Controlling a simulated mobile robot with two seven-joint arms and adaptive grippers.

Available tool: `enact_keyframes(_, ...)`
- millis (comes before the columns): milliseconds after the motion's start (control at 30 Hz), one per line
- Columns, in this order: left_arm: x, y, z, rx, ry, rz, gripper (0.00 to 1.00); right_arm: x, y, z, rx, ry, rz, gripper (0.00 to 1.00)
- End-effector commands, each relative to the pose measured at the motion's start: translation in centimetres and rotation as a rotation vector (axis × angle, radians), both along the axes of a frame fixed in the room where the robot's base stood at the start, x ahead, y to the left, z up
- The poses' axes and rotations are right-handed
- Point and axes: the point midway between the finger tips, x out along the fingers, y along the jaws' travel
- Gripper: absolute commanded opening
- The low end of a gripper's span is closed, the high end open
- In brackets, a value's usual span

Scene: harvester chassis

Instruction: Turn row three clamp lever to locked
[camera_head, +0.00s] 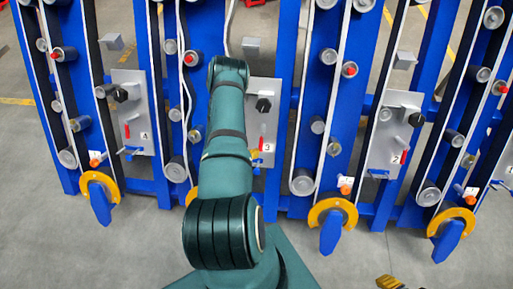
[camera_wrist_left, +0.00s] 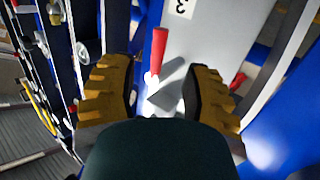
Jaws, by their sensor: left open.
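The row three panel (camera_head: 261,125) is a grey plate marked 3, partly hidden behind my left arm in the head view. In the left wrist view the panel (camera_wrist_left: 222,28) fills the middle, its number tag (camera_wrist_left: 183,5) at the top. A red-handled lever (camera_wrist_left: 160,50) stands out from it, with a pale lower end. My left gripper (camera_wrist_left: 160,70) is open, its yellow ribbed fingers to the left and right of this lever, with visible gaps. A second red part (camera_wrist_left: 238,80) shows beyond the right finger. Yellow-and-black tips of my right gripper (camera_head: 390,283) show at the bottom edge; their opening is unclear.
Blue frames with belts and rollers stand side by side. Similar panels, row four (camera_head: 145,82) and row two (camera_head: 398,100), flank row three. Orange-ringed blue parts (camera_head: 331,215) jut out low in front. The grey floor (camera_head: 60,245) is clear at lower left.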

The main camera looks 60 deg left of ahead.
Motion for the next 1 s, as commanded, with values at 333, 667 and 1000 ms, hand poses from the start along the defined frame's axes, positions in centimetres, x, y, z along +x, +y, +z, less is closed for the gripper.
enact_keyframes(333, -3.4, -0.7, 2.1, 0.002, 0.0, 0.001, 0.48, 0.0, 0.0, 0.0, 0.0, 0.0, 0.0, 0.47)
enact_keyframes(667, -3.6, -0.8, 2.1, 0.001, 0.0, -0.001, 0.48, 0.0, 0.0, 0.0, 0.0, 0.0, 0.0, 0.47)
enact_keyframes(1000, -3.3, -0.9, 2.1, 0.0, 0.001, -0.002, 0.48, 0.0, 0.0, 0.0, 0.0, 0.0, 0.0, 0.47)
